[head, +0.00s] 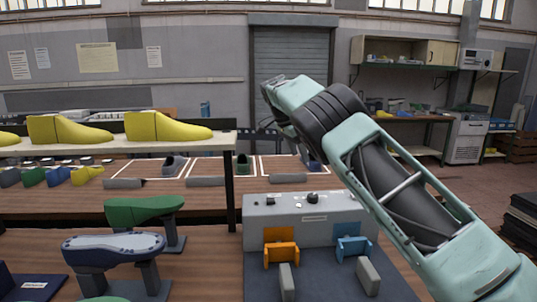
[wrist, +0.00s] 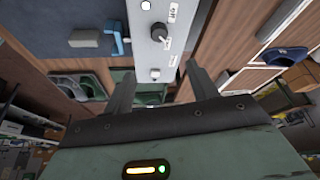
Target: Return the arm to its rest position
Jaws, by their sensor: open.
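My arm (head: 400,195) reaches from the lower right up to the middle of the head view, raised above the grey control box (head: 262,222). The fingers are hidden in the head view. In the wrist view my gripper (wrist: 158,85) shows two grey fingers apart with nothing between them. Beyond the fingers the wrist view shows the box's panel (wrist: 157,95) with a dark knob and small labels. The gripper is apart from it.
Yellow shoe lasts (head: 168,127) stand on a shelf at left. Green (head: 145,209) and blue-white lasts (head: 113,246) stand on stands below. An orange holder (head: 281,254) and a blue holder (head: 353,247) sit before the box. Open floor lies at right.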

